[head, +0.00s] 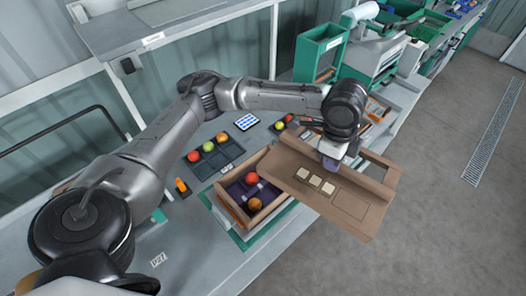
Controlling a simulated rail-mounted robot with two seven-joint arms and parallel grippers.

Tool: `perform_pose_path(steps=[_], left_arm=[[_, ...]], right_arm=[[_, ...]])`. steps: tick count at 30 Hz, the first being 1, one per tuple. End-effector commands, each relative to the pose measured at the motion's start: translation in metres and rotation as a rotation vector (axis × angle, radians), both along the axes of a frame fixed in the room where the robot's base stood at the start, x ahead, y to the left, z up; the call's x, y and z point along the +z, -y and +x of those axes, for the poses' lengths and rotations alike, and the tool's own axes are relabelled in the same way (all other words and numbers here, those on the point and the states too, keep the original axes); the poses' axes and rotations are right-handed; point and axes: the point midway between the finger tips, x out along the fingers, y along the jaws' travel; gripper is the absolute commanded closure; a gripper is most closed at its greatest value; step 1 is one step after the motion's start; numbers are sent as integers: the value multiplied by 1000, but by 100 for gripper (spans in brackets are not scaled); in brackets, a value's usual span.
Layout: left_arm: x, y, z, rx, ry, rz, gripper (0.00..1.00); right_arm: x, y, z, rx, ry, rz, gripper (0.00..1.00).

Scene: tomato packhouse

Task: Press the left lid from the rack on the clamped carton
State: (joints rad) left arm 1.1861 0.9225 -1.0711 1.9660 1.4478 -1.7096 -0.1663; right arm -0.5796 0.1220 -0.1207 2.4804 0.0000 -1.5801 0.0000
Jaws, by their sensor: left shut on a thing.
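My left gripper (331,162) is shut on a brown cardboard lid (345,208) and holds it above the bench's front edge. The lid has pale square labels and a raised flap along its far right side. It is to the right of the open carton (284,203), and its left part overlaps the carton's right side in the head view. Whether they touch cannot be told. The carton sits in a green clamp base (238,239) and holds a red and an orange tomato on dark dividers. The lid rack cannot be made out clearly behind my arm. My right gripper is not in view.
A dark tray (227,169) with red and green tomatoes lies behind the carton, near a small tablet (246,121). An orange object (181,185) lies left of it. A green frame (317,54) stands farther back. Open floor lies to the right.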

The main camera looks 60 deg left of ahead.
Motion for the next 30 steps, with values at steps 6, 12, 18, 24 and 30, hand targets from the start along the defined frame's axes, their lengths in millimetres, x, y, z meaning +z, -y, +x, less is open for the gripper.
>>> perform_pose_path(steps=[6, 12, 18, 24, 30], left_arm=[[-42, -39, -7, -387, -9, 0, 100], [-79, -78, -23, -754, -10, -1, 100], [-112, -119, -46, -1120, -8, -2, 100], [-135, -154, -71, -1436, -8, -2, 100], [-148, -178, -88, -1651, -3, -1, 100]], right_arm=[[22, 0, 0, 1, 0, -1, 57], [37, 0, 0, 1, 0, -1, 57], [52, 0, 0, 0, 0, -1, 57], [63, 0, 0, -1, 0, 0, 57], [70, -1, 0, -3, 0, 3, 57]])
